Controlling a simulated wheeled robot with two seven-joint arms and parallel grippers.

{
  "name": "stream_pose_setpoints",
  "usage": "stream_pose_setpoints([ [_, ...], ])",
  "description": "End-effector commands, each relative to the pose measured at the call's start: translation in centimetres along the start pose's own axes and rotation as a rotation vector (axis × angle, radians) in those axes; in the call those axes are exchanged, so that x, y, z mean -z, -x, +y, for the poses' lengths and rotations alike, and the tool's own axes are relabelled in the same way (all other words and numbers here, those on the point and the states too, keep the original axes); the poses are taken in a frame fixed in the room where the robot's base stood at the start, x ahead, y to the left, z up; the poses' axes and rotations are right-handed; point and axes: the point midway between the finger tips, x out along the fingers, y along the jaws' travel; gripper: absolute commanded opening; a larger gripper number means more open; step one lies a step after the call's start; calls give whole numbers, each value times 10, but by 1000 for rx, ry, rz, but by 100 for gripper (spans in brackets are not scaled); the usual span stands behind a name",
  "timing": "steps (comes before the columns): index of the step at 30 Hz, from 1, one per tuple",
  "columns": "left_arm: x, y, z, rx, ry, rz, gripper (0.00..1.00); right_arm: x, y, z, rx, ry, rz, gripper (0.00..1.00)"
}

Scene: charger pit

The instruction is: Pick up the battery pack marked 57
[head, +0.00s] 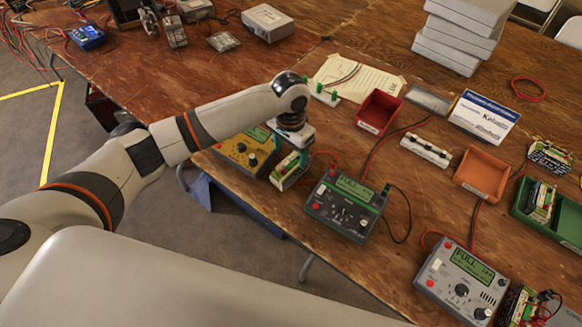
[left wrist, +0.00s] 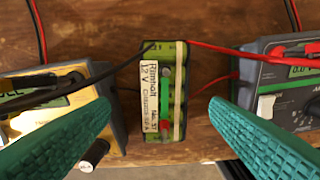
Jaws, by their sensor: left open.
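The battery pack (left wrist: 160,92), green with a white label reading "12 V" and what looks like "No. 57", stands between two chargers in the left wrist view. In the head view the pack (head: 289,172) is partly hidden under my left wrist. My left gripper (head: 293,150) is over it. In the left wrist view its teal fingers (left wrist: 160,110) are open, one on each side of the pack, with gaps to it. A red lead and a black lead reach the pack's top. My right gripper is not in view.
A yellow charger (head: 240,152) is close on the left. A dark grey charger (head: 343,207) reading "FULL" is close on the right. A red tray (head: 379,112) and an orange tray (head: 482,173) lie farther back. Another grey charger (head: 462,280) stands at lower right. Loose leads cross the table.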

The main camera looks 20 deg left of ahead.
Motion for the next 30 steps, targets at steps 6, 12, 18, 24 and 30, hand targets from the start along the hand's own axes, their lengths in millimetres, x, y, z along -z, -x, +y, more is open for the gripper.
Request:
stream_pose_setpoints([
  [6, 1, -16, -2, 1, 0, 2, 71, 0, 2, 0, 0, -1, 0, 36],
  [12, 3, -47, -5, 0, 0, 2, 71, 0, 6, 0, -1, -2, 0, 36],
  [18, 3, -62, -5, 0, -1, 0, 71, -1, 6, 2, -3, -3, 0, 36],
  [24, 3, -62, -5, 0, -2, -1, 69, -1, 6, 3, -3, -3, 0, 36],
  [30, 3, -61, -4, 0, -1, -1, 37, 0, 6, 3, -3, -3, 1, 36],
])
